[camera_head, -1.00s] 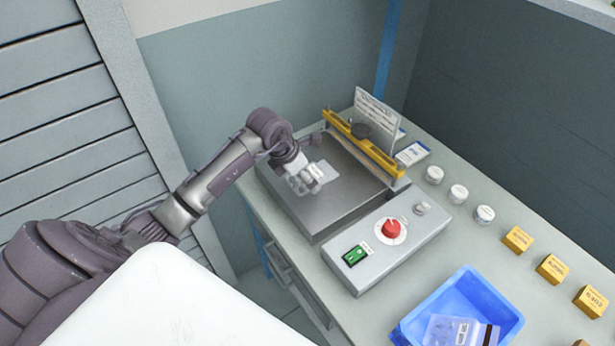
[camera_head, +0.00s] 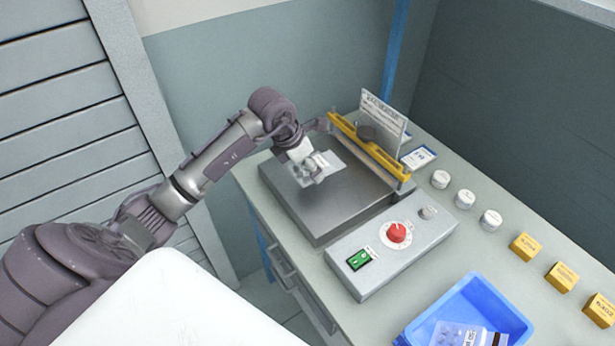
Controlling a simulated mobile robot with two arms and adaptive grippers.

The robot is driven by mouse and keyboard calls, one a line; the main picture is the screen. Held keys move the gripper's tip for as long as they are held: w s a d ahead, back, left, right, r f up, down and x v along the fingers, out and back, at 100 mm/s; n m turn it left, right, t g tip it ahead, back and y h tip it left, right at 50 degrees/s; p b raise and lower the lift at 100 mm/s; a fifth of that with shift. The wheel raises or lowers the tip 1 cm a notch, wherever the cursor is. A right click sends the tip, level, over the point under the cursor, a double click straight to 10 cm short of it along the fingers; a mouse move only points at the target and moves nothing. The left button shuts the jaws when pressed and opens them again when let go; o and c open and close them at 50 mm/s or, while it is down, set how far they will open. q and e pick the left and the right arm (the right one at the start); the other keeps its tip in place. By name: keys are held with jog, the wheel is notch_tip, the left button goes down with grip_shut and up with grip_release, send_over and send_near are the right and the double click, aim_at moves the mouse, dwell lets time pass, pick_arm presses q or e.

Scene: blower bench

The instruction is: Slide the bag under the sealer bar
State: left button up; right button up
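The sealer has a grey metal plate (camera_head: 340,208) with a yellow sealer bar (camera_head: 368,148) raised along its far right edge. Whether the bag touches the plate is hard to tell. My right gripper is out of view.
A control box (camera_head: 390,250) with a red dial and green switch joins the sealer. A blue bin (camera_head: 410,333) with printed bags stands at the front right. White round containers (camera_head: 465,198) and yellow blocks (camera_head: 525,246) line the bench's right side. A sign stands behind the bar.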

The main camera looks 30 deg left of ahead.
pick_arm(q)
jog(key=s+d+r+b, duration=0.2)
jog(key=s+d+r, duration=0.4)
jog(key=d, duration=0.3)
jog(key=w+a+f, duration=0.3)
jog(key=w+a, duration=0.1)
jog(key=w+a+f+p, duration=0.1)
jog(key=w+a+f, duration=0.2)
jog(key=w+f, duration=0.1)
jog(key=shift+a+f, duration=0.1)
jog(key=shift+a, duration=0.25)
jog(key=shift+w+a+f, duration=0.1)
jog(key=shift+a+f, duration=0.15)
jog(key=shift+a, duration=0.1)
jog(key=shift+f, duration=0.1)
jog(key=shift+b+x, duration=1.1)
jog(key=shift+x, duration=0.2)
jog(key=shift+w+d+b, duration=0.4)
jog(key=shift+w+d, duration=0.1)
jog(key=shift+w, duration=0.65)
jog(key=shift+w+d+b, duration=0.45)
jog(key=shift+w+d, duration=0.05)
jog(key=shift+w, duration=0.65)
jog(key=shift+w+d+b, duration=0.4)
jog(key=shift+w+d, duration=0.1)
jog(key=shift+w, duration=0.65)
